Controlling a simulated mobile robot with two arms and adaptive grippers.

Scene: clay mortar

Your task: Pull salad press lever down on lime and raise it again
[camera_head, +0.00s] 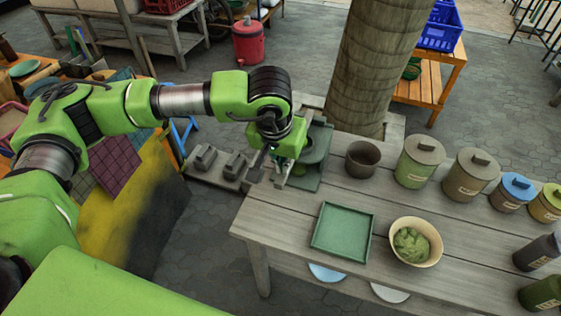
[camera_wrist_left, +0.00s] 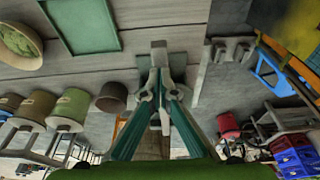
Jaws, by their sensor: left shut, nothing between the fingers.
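The green salad press (camera_head: 317,153) stands at the far left end of the wooden table. My left gripper (camera_head: 284,172) is right at the press, on its left side, and overlaps it. It is shut with nothing between its fingers. In the left wrist view the gripper's grey fingers (camera_wrist_left: 158,92) are in front of green slanted parts. A grey bar shows close beside the gripper in the head view; I cannot tell whether it is the lever or whether the fingers touch it. The lime cannot be made out. My right gripper is not in view.
A tree trunk (camera_head: 375,70) rises behind. Grey blocks (camera_head: 205,157) sit on a low stand to the left.

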